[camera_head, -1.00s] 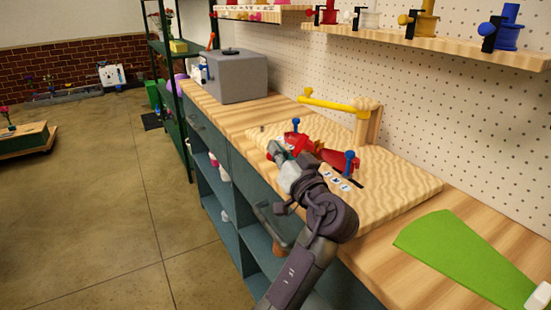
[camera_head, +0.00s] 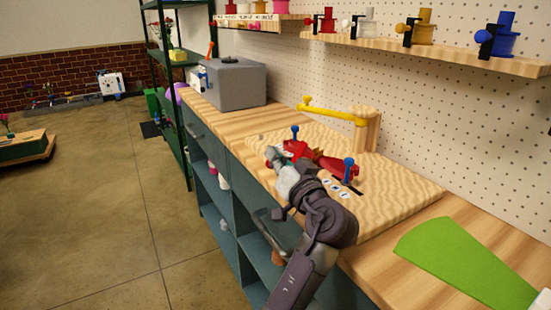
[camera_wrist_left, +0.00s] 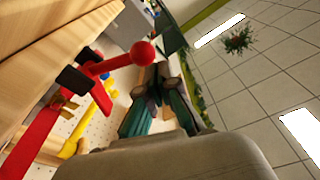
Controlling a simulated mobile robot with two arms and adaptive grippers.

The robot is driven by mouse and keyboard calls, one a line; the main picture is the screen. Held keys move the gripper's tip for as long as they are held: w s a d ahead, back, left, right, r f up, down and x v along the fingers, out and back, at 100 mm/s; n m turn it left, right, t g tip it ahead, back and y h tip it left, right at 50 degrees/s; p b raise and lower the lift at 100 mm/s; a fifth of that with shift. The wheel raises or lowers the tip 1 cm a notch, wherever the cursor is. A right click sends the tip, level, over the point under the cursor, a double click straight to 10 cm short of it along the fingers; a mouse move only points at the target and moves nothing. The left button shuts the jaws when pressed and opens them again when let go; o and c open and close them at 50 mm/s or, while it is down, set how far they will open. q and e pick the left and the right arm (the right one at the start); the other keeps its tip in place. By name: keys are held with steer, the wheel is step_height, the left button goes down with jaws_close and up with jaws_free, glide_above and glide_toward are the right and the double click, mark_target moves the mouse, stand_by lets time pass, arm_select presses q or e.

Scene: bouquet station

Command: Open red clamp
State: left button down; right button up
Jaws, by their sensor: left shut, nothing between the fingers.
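The red clamp (camera_head: 323,161) is mounted on a light wooden board (camera_head: 400,200) on the counter, between two blue-knobbed posts. My left gripper (camera_head: 270,155) is at the near-left side of the clamp, shut and empty. My wrist hides part of the clamp in the head view. In the left wrist view the red clamp's lever (camera_wrist_left: 108,66) ends in a red ball (camera_wrist_left: 143,53). The shut fingers (camera_wrist_left: 158,75) are just right of that ball in the picture; whether they touch it I cannot tell. My right gripper is not in view.
A yellow arm on a wooden post (camera_head: 365,130) stands behind the clamp. A grey box (camera_head: 235,82) sits at the counter's far end. A green sheet (camera_head: 460,260) lies at the right.

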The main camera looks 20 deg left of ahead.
arm_select(q)
step_height(320, 180, up, 10)
steer(key=shift+f, duration=0.25)
steer(key=shift+d, duration=0.1)
stand_by(0.4)
